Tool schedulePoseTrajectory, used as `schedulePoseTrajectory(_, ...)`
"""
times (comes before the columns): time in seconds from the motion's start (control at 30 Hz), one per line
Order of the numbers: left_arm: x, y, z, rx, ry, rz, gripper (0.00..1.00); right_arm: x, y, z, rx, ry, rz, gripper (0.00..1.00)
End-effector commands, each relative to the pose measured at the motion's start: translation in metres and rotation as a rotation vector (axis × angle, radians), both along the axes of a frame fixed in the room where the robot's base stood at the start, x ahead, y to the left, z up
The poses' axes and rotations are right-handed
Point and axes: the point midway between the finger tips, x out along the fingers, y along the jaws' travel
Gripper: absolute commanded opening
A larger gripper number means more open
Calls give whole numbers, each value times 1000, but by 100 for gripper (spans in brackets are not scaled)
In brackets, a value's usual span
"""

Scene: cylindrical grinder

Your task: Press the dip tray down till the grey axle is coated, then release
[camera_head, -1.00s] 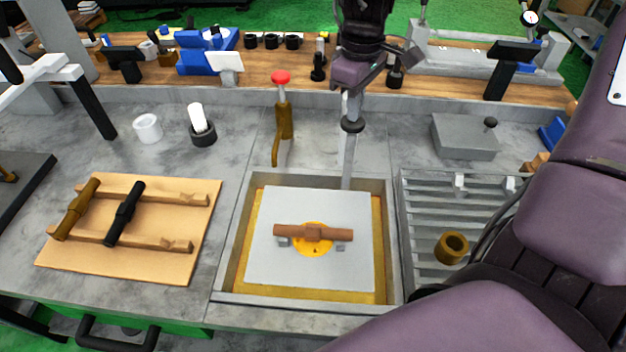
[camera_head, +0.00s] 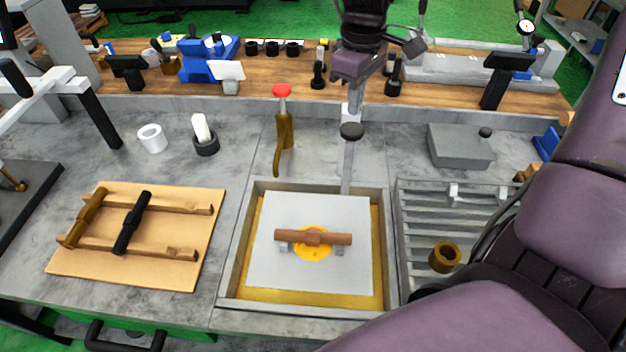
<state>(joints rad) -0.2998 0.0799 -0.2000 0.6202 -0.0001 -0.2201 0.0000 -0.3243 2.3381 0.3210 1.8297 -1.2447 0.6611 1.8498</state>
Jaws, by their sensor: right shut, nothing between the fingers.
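The dip tray (camera_head: 265,275) is a pale square plate set in a grey-rimmed basin with amber liquid around it. The axle (camera_head: 340,239) lies across its middle on two small grey supports, over a round yellow opening (camera_head: 313,255). The axle looks brown along its length, not grey. A grey lever with a dark knob (camera_head: 351,131) stands at the basin's back edge. My right gripper (camera_head: 350,110) is shut and empty, pointing down just above the knob; I cannot tell whether they touch. My left gripper is out of view.
A tan board (camera_head: 120,270) with rails and two rods lies at left. A slatted rack (camera_head: 425,210) with a bronze ring (camera_head: 445,256) stands right of the basin. A red-tipped brown handle (camera_head: 284,135) stands behind the basin. My purple arm covers the right side.

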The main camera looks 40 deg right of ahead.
Motion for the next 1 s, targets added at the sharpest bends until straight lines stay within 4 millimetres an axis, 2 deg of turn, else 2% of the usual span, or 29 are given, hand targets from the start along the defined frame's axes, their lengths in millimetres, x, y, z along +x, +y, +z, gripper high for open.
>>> schedulePoseTrajectory(0.6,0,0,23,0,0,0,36,0,0,32,-1,0,0,0)
schedulePoseTrajectory(1.0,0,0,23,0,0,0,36,0,0,33,-1,0,0,0)
